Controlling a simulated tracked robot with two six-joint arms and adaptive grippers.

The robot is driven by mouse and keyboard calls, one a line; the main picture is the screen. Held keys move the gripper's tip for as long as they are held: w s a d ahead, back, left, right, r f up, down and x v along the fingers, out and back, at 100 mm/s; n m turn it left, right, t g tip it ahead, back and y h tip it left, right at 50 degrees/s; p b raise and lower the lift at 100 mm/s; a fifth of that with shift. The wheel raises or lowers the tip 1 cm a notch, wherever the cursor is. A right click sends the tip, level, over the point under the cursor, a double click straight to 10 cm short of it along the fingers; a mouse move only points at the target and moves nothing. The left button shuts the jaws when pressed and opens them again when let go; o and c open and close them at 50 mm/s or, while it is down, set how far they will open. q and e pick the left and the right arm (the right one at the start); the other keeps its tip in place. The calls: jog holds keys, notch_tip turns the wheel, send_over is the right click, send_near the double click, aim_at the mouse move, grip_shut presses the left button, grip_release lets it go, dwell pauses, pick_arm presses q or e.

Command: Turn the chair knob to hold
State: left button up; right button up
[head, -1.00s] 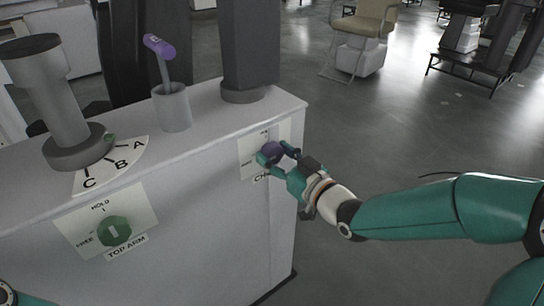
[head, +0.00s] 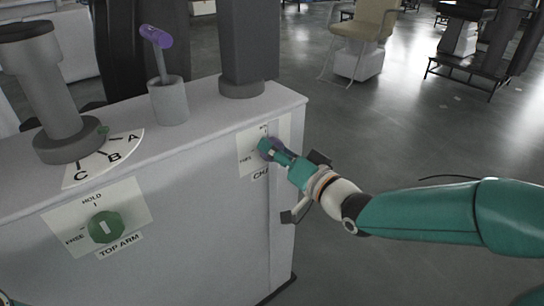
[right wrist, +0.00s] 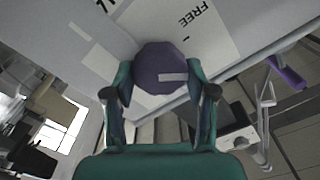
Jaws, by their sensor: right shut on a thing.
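The purple chair knob (head: 268,148) sits on a white label plate (head: 246,158) at the right end of the grey cabinet's front. In the right wrist view the knob (right wrist: 160,68) is a dark purple faceted disc with a pale bar running to its right side. My right gripper (head: 270,150) has its fingers around the knob, one on each side in the wrist view (right wrist: 160,80). The word FREE shows upside down above right of the knob there; another label is cut off at the top left. The hand hides part of the plate in the head view.
A green TOP ARM knob (head: 106,227) is on the cabinet (head: 200,185) front at left. A purple-handled lever (head: 157,37) and grey columns (head: 248,40) stand on top. A beige chair (head: 362,22) is behind.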

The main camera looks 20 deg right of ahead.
jog(key=m, duration=0.6)
jog(key=f+m, duration=0.1)
jog(key=m, duration=0.3)
dwell(0.7)
jog(key=o, duration=1.1)
jog(key=shift+d+r, duration=0.1)
jog(key=shift+s+r, duration=0.1)
jog(key=shift+r, duration=0.05)
jog(key=v, duration=1.2)
